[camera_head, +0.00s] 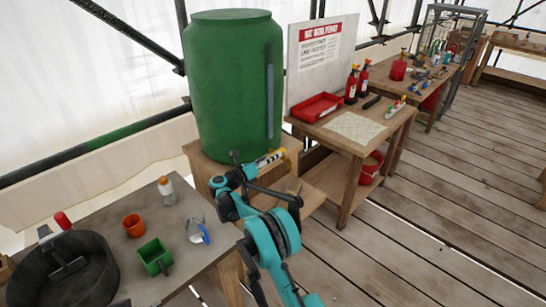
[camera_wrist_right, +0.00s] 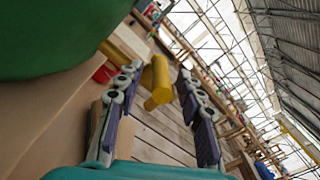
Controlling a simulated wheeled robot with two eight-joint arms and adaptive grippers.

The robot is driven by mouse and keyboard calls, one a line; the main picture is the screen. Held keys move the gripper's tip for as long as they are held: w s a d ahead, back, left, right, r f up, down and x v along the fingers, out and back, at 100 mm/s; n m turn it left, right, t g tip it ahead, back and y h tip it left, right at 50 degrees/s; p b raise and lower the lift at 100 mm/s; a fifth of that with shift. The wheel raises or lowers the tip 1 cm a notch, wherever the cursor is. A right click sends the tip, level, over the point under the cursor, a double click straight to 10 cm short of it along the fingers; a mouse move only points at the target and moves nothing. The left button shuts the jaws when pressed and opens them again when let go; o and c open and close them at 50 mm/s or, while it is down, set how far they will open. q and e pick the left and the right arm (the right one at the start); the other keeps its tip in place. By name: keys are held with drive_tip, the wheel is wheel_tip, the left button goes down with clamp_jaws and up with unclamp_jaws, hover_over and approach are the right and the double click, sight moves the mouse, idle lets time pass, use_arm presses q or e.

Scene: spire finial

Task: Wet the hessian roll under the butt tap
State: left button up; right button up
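The green water butt (camera_head: 235,85) stands on a wooden stand. My right gripper (camera_head: 243,172) is close to this part, in front of the butt. In the right wrist view its fingers (camera_wrist_right: 158,105) are spread, and a yellow cylinder (camera_wrist_right: 158,80) shows between or just beyond the tips; I cannot tell whether they touch it. The butt (camera_wrist_right: 60,35) fills the top left there. I cannot make out a hessian roll for certain. My left gripper is not in view.
Floorboards at right are clear.

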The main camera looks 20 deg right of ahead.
drive_tip(key=v, duration=1.1)
